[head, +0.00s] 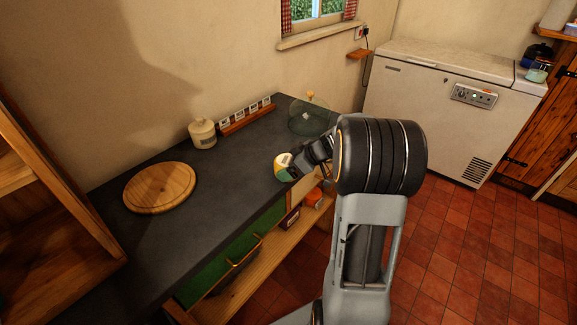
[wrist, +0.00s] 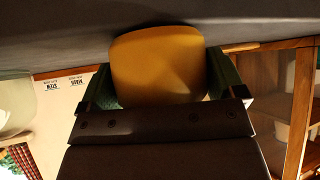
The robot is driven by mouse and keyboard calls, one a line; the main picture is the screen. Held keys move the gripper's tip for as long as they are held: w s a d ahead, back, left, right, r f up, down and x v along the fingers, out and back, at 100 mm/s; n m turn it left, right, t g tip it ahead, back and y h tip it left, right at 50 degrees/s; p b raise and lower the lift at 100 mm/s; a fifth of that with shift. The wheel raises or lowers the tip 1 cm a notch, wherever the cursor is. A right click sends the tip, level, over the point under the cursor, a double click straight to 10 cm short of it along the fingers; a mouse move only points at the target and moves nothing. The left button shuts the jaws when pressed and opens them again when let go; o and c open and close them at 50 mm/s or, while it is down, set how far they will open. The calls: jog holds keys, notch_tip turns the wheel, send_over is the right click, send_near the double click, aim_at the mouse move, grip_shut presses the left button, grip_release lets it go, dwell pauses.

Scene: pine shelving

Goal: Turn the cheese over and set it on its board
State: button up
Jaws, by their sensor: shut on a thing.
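The cheese (head: 282,167) is a small yellow piece with a pale label and some green showing in the head view. My gripper (head: 292,168) is shut on it near the worktop's front edge. In the wrist view the cheese (wrist: 158,65) shows a plain yellow-orange face between the two green-padded fingers (wrist: 162,80). I cannot tell whether the cheese touches the worktop. The round wooden board (head: 160,187) lies flat and empty on the worktop, to the left of the gripper in the head view.
The dark worktop (head: 225,180) is clear between cheese and board. A lidded cream jar (head: 202,133) and a labelled rack (head: 247,116) stand along the wall. A clear glass dome (head: 310,119) stands behind the gripper. Wooden shelving (head: 45,215) rises at left.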

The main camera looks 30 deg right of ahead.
jog(key=shift+f, duration=0.15)
dwell(0.5)
jog(key=o, duration=0.5)
jog(key=shift+o, duration=0.2)
jog(key=v, duration=1.4)
jog(key=shift+b, duration=0.4)
jog(key=shift+a, duration=0.1)
